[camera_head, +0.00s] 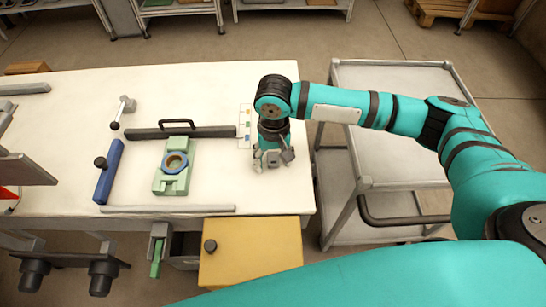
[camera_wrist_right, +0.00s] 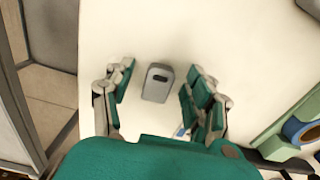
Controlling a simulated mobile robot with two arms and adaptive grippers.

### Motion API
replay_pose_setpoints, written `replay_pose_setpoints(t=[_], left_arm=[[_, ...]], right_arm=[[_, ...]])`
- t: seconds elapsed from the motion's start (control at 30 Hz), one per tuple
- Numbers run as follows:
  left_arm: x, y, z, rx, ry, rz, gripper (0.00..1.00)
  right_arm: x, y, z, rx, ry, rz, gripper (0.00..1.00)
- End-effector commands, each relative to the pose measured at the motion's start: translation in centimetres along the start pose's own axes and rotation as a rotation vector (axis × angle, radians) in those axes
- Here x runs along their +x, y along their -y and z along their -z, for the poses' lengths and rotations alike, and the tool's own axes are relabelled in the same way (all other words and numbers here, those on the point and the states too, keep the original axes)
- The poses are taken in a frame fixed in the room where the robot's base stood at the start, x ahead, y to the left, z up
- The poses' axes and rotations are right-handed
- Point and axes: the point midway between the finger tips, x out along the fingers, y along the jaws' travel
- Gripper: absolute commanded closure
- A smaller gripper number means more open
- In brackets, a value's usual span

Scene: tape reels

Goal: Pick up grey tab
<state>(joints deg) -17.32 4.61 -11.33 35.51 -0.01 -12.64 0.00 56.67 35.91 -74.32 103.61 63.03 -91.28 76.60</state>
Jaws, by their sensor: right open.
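The grey tab (camera_wrist_right: 157,84) is a small rounded grey block with a dark slot near one end. It lies on the white table in the right wrist view. My right gripper (camera_wrist_right: 160,92) is open, with its green-padded fingers on either side of the tab and a visible gap to each. In the head view my right gripper (camera_head: 270,160) points down over the table's right part. I cannot make out the tab clearly there. My left gripper is not in view.
A green fixture (camera_head: 170,182) with a blue ring (camera_head: 174,161) stands left of the gripper. A dark bar (camera_head: 195,132), a blue bar (camera_head: 108,172) and a light front rail (camera_head: 168,209) lie around it. A yellow box (camera_head: 250,252) is at the front edge; a grey cart (camera_head: 390,75) stands right.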

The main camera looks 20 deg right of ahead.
Motion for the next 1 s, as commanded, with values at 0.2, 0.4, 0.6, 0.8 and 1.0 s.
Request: replay_pose_setpoints(t=[0.2,0.4,0.6,0.8,1.0], left_arm=[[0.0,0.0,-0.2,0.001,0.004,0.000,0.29],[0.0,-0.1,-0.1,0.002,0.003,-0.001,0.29],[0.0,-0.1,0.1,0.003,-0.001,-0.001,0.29],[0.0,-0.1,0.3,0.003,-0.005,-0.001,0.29],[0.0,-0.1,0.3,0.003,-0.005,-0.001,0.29]], right_arm=[[0.0,0.0,0.0,-0.001,0.000,0.000,0.51],[0.0,0.0,0.0,-0.001,0.001,0.000,0.77],[-0.1,0.0,0.0,-0.001,0.000,0.000,0.83],[-0.2,0.0,0.0,-0.001,0.000,0.000,0.83],[-1.6,0.1,0.0,0.000,0.000,0.002,0.83]])
